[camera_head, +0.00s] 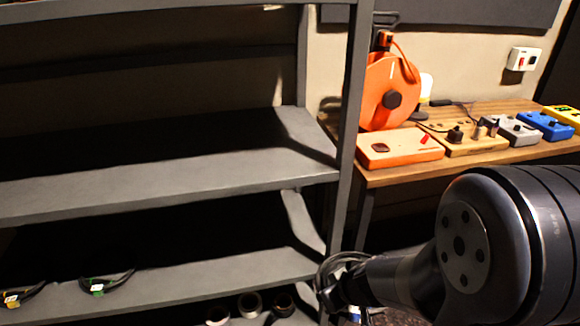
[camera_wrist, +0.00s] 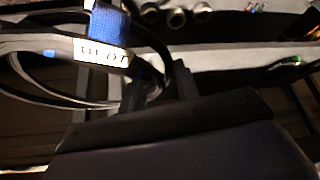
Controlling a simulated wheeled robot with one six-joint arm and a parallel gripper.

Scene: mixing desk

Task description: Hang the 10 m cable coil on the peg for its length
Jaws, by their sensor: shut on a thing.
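My gripper (camera_head: 345,287) is low in the head view, in front of the shelf unit's right post, and is shut on a dark cable coil (camera_head: 326,272). In the wrist view the coil shows at the upper left, with a blue strap (camera_wrist: 110,28) and a white label (camera_wrist: 103,54). The label is upside down and seems to read 10 m. The coil hangs clear of the shelves. The fingertips are mostly hidden by the coil and dark shadow. I cannot make out any peg or length mark in either view.
A grey shelf unit (camera_head: 150,190) fills the left. Its lower shelf holds a yellow-tagged coil (camera_head: 14,297) and a green-tagged coil (camera_head: 100,287). Several round rolls (camera_head: 250,303) lie below. A wooden desk (camera_head: 400,175) at right bears an orange reel (camera_head: 388,88) and several small boxes.

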